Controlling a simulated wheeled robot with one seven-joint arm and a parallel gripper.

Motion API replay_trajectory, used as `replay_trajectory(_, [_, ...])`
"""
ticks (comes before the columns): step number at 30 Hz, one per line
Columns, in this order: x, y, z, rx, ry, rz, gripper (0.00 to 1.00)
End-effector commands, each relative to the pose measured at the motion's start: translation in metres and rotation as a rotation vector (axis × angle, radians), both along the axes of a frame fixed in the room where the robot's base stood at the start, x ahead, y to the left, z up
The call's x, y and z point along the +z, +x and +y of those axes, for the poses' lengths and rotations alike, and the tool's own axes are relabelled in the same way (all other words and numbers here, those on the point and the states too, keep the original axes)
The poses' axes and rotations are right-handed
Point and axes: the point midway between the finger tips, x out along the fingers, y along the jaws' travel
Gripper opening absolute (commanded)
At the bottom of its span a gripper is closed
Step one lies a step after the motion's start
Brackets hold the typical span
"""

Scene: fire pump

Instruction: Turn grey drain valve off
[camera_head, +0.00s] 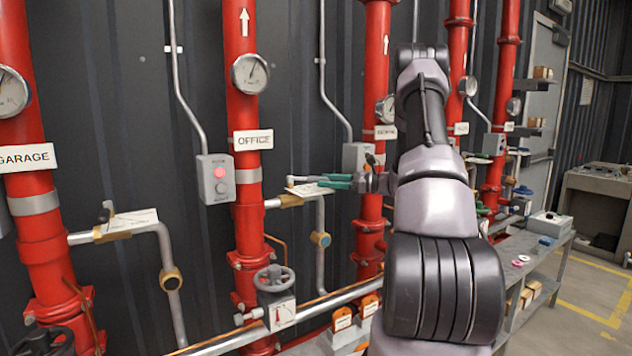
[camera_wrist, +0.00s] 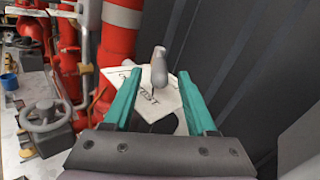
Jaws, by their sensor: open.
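A small valve with a grey lever handle (camera_head: 300,179) sits on the side pipe right of the OFFICE riser. In the wrist view the grey lever (camera_wrist: 158,66) stands between my two teal fingers. A white card (camera_wrist: 140,108) under it shows the word TEST; its other word is partly hidden. My gripper (camera_head: 322,181) is open and points left at this lever; I cannot tell whether a finger touches it. My gripper also shows in the wrist view (camera_wrist: 158,76). A grey handwheel (camera_head: 274,279) is lower down; it also shows in the wrist view (camera_wrist: 45,115).
Red risers (camera_head: 248,120) stand along the dark wall. A grey switch box (camera_head: 215,178) is left of the OFFICE riser. A similar lever valve (camera_head: 108,228) is near the GARAGE riser. A grey bench (camera_head: 540,262) is at the right, with open floor beyond.

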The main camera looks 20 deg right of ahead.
Motion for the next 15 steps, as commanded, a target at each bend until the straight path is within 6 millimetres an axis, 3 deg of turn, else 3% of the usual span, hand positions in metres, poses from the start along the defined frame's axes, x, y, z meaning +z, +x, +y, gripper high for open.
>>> replay_trajectory(6, [0.000,0.018,0.028,0.002,-0.002,0.000,0.57])
replay_trajectory(15, [0.000,0.024,0.036,0.000,-0.001,0.001,0.57])
